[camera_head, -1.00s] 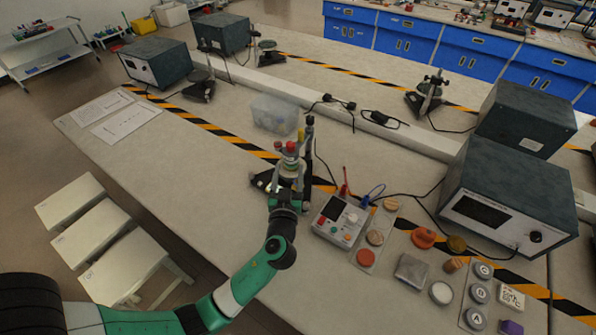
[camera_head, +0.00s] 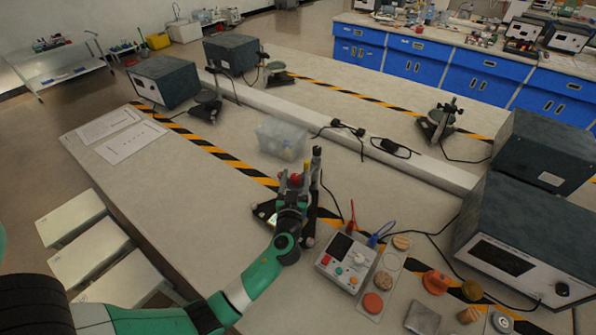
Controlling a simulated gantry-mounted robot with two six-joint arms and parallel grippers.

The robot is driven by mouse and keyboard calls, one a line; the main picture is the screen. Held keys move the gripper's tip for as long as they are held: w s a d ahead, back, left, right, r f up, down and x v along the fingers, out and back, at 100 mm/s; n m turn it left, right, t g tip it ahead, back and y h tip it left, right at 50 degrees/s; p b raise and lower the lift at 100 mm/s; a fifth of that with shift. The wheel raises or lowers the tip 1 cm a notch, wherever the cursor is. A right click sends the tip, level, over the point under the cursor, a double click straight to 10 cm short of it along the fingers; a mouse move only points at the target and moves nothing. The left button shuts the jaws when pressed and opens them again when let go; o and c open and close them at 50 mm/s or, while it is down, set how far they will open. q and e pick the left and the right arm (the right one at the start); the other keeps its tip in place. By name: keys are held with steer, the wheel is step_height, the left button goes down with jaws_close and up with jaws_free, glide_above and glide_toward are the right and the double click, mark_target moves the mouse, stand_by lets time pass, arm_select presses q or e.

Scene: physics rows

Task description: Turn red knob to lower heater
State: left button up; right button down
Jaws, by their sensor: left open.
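A small red knob (camera_head: 296,179) shows on a dark stand (camera_head: 316,172) at the middle of the bench. My left gripper (camera_head: 294,184) comes up from the front left, with its fingers open around or just in front of the knob. I cannot tell whether they touch it. The gripper and wrist hide most of the stand's lower part; a lit greenish spot (camera_head: 271,217) shows at its left foot. I cannot make out the heater itself. My right gripper is not in view.
A white control box (camera_head: 345,262) with colored buttons and red and blue leads stands to the right. Beside it lie orange and tan discs (camera_head: 373,302). A clear plastic bin (camera_head: 281,138) sits behind the stand.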

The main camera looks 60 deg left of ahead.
arm_select(q)
steer(key=shift+d, duration=0.1)
steer(key=shift+c, duration=0.4)
jaws_close()
